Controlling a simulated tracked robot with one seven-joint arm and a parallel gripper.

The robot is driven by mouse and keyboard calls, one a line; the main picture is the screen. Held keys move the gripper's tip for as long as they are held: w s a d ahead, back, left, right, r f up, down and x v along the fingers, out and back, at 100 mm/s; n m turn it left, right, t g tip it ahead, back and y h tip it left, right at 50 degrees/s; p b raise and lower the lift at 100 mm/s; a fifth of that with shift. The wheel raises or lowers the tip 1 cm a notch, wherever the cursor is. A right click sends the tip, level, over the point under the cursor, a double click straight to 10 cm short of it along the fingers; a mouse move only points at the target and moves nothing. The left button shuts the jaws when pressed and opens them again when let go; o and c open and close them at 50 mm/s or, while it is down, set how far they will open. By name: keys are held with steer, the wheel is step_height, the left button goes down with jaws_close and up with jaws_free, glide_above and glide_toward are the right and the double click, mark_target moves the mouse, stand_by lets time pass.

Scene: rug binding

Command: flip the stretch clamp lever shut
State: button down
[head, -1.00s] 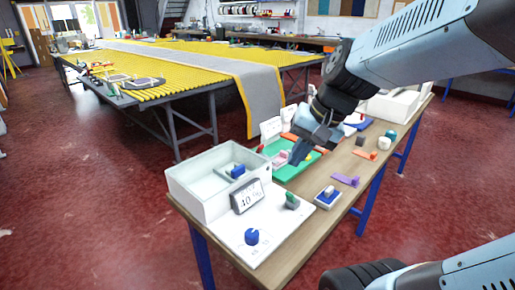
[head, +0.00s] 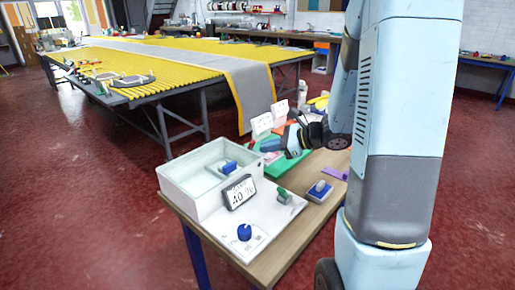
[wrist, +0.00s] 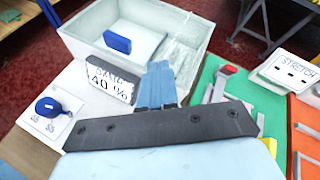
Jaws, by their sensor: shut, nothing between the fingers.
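A white card reading "STRETCH" (wrist: 285,71) stands at the right of that view, behind an orange plate (wrist: 303,125). A small metal lever with a red end (wrist: 228,70) rises from the green board, right of my fingers and apart from them. I cannot tell whether this is the stretch clamp lever or how far it is closed. My wrist hides part of the board.
A white bin (head: 190,188) holding a blue-handled block (head: 228,167) is left of my gripper. A purple piece (head: 335,173) lies right. The long yellow slatted table (head: 180,88) is behind.

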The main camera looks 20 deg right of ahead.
steer(key=w+d+f+m+t+h, duration=0.3)
steer(key=w+d+f+m, duration=0.3)
steer(key=d+f+m, duration=0.2)
steer(key=shift+d+f+t, duration=0.15)
steer(key=shift+d+t, duration=0.25)
steer(key=shift+t, duration=0.2)
glide_toward(251, 146)
steer(key=f, duration=0.2)
steer(key=w+f, duration=0.1)
steer(key=shift+a+f, duration=0.3)
steer(key=shift+a, duration=0.05)
steer(key=w, duration=0.1)
steer(key=w+a+r, duration=0.1)
steer(key=shift+w+a, duration=0.3)
steer(key=shift+a, duration=0.05)
steer(key=shift+w+a+r, duration=0.25)
steer(key=shift+w+a, duration=0.05)
steer(key=shift+w, duration=0.2)
